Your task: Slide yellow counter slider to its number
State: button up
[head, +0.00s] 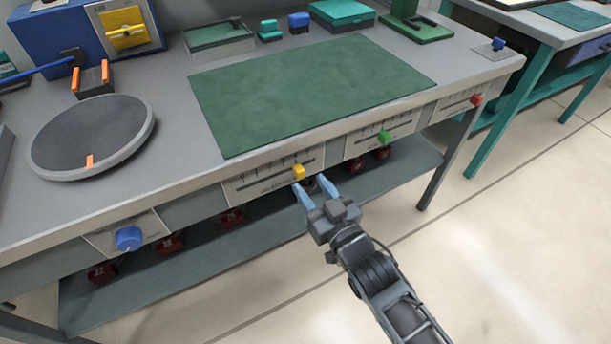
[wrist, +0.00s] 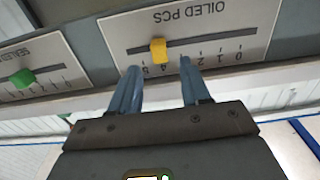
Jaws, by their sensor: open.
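The yellow counter slider (head: 298,172) is a small yellow knob on a slotted white scale plate (head: 262,188) on the bench's front edge. In the wrist view the plate appears upside down and reads "OILED PCS", and the yellow slider (wrist: 158,50) stands in its slot near the mark 4. My gripper (head: 309,183) has blue fingers, is open and holds nothing. In the wrist view my gripper (wrist: 160,66) has its fingertips on either side of the slider's line, just short of the knob, with no clear contact. The right finger hides part of the scale numbers.
A green slider (head: 384,137) and a red slider (head: 476,99) sit on similar plates to the right. A blue knob (head: 128,239) is at the left. A lower shelf (head: 190,270) carries several dark red boxes. A green mat (head: 310,90) covers part of the benchtop.

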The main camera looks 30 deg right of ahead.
aim_at(302, 174)
jog(key=shift+w, duration=2.35)
grip_shut()
